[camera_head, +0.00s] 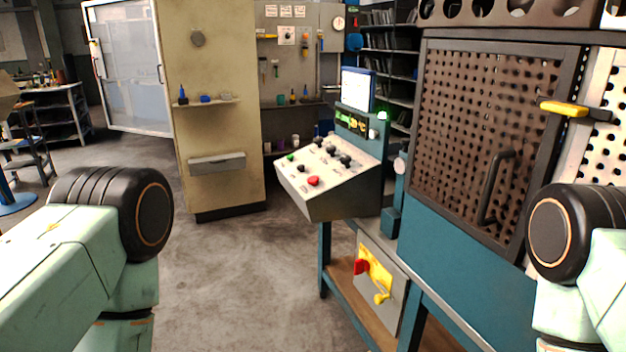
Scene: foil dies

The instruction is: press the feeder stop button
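A slanted beige control panel (325,197) stands ahead, slightly right of centre, on a blue stand. A red button (314,181) sits near its front edge. A green button (291,157) is at its left, and several black knobs and buttons are spread over its face. The labels are too small to read, so I cannot tell which button is the feeder stop. My arm links show at the lower left and lower right, well apart from the panel. Both grippers are out of view.
A small lit screen (357,90) and a green lamp (382,115) are behind the panel. A perforated machine door (470,140) with a black handle is to the right. Below is a box (392,296) with red and yellow handles. The floor (230,270) before the panel is clear.

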